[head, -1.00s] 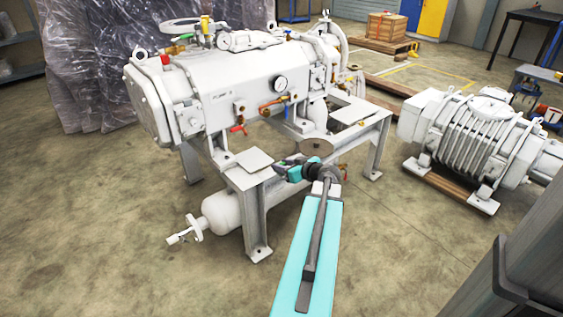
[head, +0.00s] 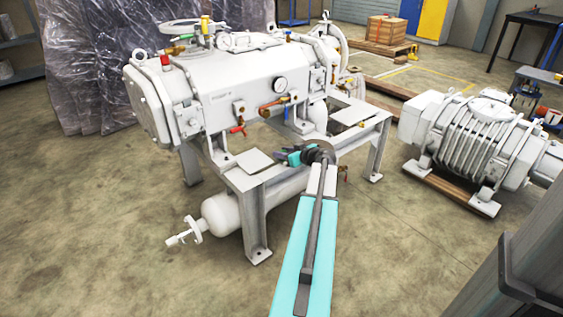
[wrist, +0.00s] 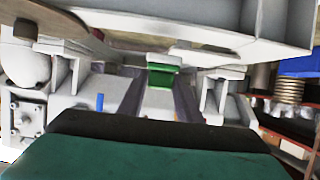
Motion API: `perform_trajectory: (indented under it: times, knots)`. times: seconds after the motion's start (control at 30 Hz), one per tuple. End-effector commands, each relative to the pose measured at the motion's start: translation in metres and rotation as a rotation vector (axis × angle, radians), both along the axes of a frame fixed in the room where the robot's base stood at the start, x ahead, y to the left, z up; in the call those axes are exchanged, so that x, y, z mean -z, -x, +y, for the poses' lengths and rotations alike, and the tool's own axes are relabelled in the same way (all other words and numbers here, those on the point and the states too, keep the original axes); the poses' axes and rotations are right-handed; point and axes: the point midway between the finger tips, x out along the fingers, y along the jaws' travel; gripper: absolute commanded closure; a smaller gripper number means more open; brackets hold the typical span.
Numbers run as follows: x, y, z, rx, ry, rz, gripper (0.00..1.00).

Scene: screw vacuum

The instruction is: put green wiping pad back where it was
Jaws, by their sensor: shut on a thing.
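The green wiping pad (wrist: 163,74) shows in the middle of the wrist view as a small green block. My gripper (head: 287,153) is shut on it, with its dark fingers running up to either side of the pad in the wrist view. In the head view, my gripper is at the near edge of the white machine's steel frame (head: 255,213), by the flat plate (head: 258,161) and the round brown disc. The pad cannot be made out clearly in the head view, where my wrist and gripper cover that spot.
The white vacuum machine (head: 235,85) stands on the frame just beyond my gripper. The brown disc's edge (wrist: 60,14) and a pale frame beam (wrist: 200,30) lie close above in the wrist view. A ribbed white motor (head: 470,140) stands right. Open floor lies front left.

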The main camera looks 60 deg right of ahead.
Motion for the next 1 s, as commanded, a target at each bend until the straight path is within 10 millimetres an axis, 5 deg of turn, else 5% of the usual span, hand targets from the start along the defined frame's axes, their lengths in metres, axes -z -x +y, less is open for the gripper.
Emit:
perform_trajectory:
  times: [0.43, 0.8, 1.0]
  knots:
    - [0.001, -0.003, -0.003, -0.001, 0.000, 0.000, 0.91]
    - [0.034, -0.003, -0.003, -0.001, -0.001, 0.001, 0.91]
    - [0.036, -0.003, -0.003, -0.001, 0.000, 0.000, 0.91]
